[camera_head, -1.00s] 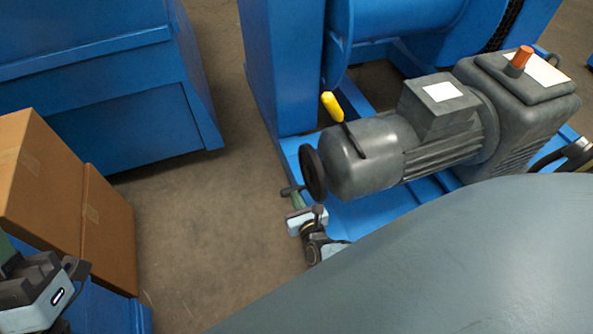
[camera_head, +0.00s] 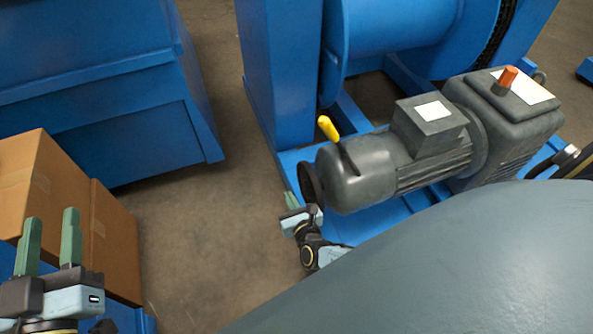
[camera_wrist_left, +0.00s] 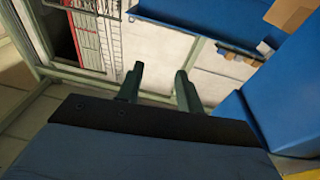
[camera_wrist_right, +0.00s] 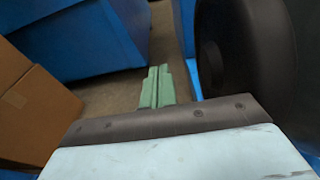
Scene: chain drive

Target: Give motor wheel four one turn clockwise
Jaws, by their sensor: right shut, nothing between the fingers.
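The motor (camera_head: 375,165) is a dark grey ribbed cylinder on the blue base, with a yellow-tipped lever (camera_head: 328,128) above it. Its black wheel (camera_head: 309,184) is on the motor's left end. In the right wrist view the wheel's dark side (camera_wrist_right: 247,45) fills the upper right. My right gripper (camera_head: 291,200) is beside the wheel's lower left edge; its green fingers (camera_wrist_right: 157,85) are together and empty. Whether they touch the wheel I cannot tell. My left gripper (camera_head: 51,238) is open and empty at the lower left, fingers up. No number shows on the wheel.
Cardboard boxes (camera_head: 108,245) stand behind my left gripper. A large blue container (camera_head: 110,130) is at the upper left, and a blue upright (camera_head: 285,65) rises behind the wheel. Bare floor (camera_head: 185,245) lies between boxes and motor.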

